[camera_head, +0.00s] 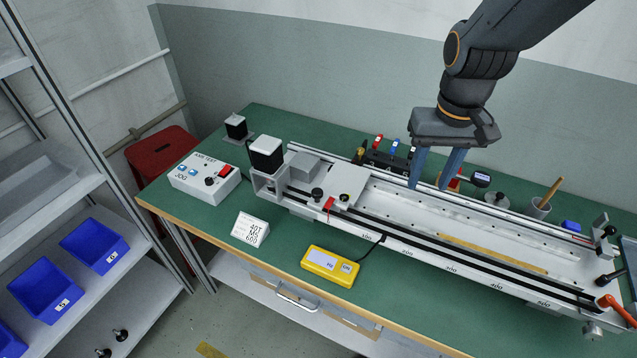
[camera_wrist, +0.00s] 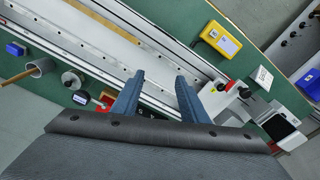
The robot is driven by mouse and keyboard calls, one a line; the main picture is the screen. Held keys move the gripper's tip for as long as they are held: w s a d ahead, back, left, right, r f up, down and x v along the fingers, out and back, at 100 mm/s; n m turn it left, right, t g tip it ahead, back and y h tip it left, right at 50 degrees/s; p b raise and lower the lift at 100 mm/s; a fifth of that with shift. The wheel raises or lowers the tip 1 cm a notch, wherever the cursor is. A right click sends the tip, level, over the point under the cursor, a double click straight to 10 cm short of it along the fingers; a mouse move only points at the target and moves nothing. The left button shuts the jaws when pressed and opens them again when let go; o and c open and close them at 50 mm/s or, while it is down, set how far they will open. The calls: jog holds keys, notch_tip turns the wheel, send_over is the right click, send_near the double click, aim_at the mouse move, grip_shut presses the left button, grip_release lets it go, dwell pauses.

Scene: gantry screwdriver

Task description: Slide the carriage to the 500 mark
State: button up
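The carriage (camera_head: 333,187) is a pale plate with black knobs and a red pointer, on the rail at its left end, near the 100 mark. It also shows in the wrist view (camera_wrist: 213,100), partly hidden by a finger. The white linear rail (camera_head: 440,225) runs left to right along the bench, with printed marks rising to the right. The 500 mark (camera_head: 543,303) is small and hard to read near the right end. My gripper (camera_head: 433,186) is above the rail, right of the carriage, its two blue fingers apart with nothing between them. It shows in the wrist view (camera_wrist: 158,95).
A yellow box (camera_head: 331,266) with a cable sits before the rail. A white sign (camera_head: 250,228) and a control box (camera_head: 205,180) stand left. Behind the rail are a tool rack (camera_head: 386,163) and a cup (camera_head: 537,208). An orange lever (camera_head: 615,308) is at the right end.

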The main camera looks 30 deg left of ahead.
jog(key=s+a+n, duration=0.1)
jog(key=a+n, duration=0.1)
jog(key=a, duration=0.9)
jog(key=n, duration=0.2)
send_over(317, 191)
jog(key=shift+d+g+p, duration=0.15)
jog(key=shift+g+p, duration=0.15)
jog(key=shift+f, duration=0.1)
jog(key=shift+f+p, duration=1.15)
jog(key=shift+f, duration=2.6)
grip_shut()
